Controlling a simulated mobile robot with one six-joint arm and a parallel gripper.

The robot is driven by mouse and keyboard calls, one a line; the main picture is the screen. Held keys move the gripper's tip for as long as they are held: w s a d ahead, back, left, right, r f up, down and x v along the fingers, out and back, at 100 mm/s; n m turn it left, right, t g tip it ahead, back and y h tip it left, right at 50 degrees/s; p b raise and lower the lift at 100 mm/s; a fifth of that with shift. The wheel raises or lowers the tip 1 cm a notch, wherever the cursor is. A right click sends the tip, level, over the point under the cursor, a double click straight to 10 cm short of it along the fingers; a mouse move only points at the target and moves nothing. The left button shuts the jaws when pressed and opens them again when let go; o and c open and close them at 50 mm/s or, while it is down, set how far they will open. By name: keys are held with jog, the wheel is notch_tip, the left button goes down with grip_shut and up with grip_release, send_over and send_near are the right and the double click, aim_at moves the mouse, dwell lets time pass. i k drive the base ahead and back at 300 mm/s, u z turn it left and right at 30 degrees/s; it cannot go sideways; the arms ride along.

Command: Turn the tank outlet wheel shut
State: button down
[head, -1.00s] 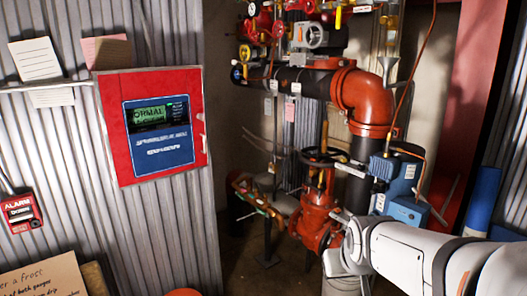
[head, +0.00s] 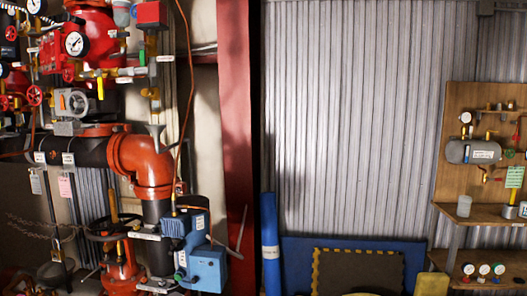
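Several valve wheels show at the left in the head view, and their tags are too small to read, so I cannot tell which is the tank outlet wheel. A dark handwheel (head: 108,229) sits on a red valve body (head: 122,272) at the lower left. A red handwheel (head: 35,95) is at the far left edge, among red and yellow fittings. A grey wheel-like fitting (head: 72,102) sits above the black pipe (head: 88,151). My gripper is not in view.
A red elbow pipe (head: 145,158) and a blue pump unit (head: 205,262) stand beside the dark handwheel. A red post (head: 235,130) is right of them. A corrugated wall (head: 360,120) and wooden board with shelves (head: 448,150) fill the right.

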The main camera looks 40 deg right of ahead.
aim_at(509, 153)
jog(key=z, duration=2.8)
jog(key=k, duration=0.35)
jog(key=z, duration=1)
jog(key=i, duration=2.3)
jog(key=z, duration=0.25)
jog(key=i, duration=1.7)
jog(key=u, duration=1.25)
jog(key=i, duration=1.3)
jog(key=u, duration=0.85)
